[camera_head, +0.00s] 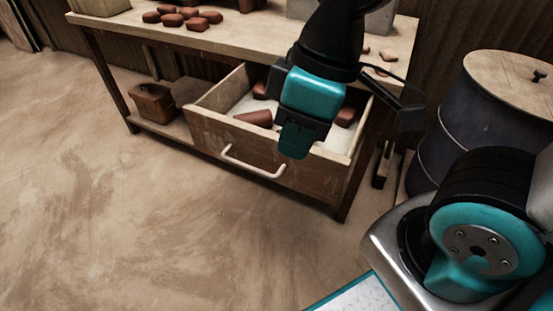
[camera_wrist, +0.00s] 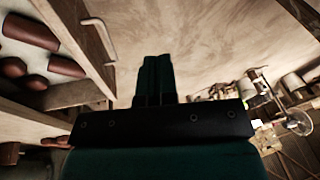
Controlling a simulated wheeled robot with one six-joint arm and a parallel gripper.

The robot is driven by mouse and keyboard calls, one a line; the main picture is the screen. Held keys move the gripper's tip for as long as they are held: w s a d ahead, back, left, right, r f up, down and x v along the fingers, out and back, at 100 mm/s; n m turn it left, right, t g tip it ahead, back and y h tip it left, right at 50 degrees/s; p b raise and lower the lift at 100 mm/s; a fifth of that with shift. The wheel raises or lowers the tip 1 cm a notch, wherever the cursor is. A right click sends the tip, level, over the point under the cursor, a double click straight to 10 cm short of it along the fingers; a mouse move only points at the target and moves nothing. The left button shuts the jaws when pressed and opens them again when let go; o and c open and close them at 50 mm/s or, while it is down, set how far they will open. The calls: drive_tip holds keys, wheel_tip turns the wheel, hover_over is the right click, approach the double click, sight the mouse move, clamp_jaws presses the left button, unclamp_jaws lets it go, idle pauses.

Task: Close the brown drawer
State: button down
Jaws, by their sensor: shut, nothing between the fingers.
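The brown drawer (camera_head: 285,172) is pulled out of the wooden workbench, with a pale curved handle (camera_head: 250,165) on its front. Several reddish-brown tiles (camera_head: 254,118) lie inside it. My gripper (camera_head: 295,142) is shut and empty, and in the head view it overlaps the right part of the drawer's front edge. In the wrist view my gripper's fingers (camera_wrist: 157,75) show against the floor, to the right of the drawer's handle (camera_wrist: 100,38), with a gap between them. Whether my gripper touches the drawer front cannot be told. Part of the drawer's inside is hidden behind my gripper.
The workbench top (camera_head: 240,40) holds several more tiles (camera_head: 180,17). A small brown box (camera_head: 152,101) stands on the lower shelf. A dark barrel (camera_head: 455,115) with a wooden lid stands to the right. The floor in front of the drawer is clear.

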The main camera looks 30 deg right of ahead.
drive_tip(key=w+d+f+n+t+h+b, duration=0.1)
drive_tip(key=w+d+f+n+h+b, duration=0.2)
drive_tip(key=f+n+b, duration=0.3)
drive_tip(key=w+d+f+n+t+h+b, duration=0.1)
drive_tip(key=w+d+f+n+h+b, duration=0.2)
drive_tip(key=n, duration=0.6)
wheel_tip(320, 180, down, 4)
drive_tip(key=w+b, duration=0.2)
drive_tip(key=b, duration=0.1)
drive_tip(key=shift+d+n+h, duration=0.3)
drive_tip(key=shift+n+h, duration=0.1)
drive_tip(key=shift+w+r, duration=0.15)
drive_tip(key=shift+w, duration=0.05)
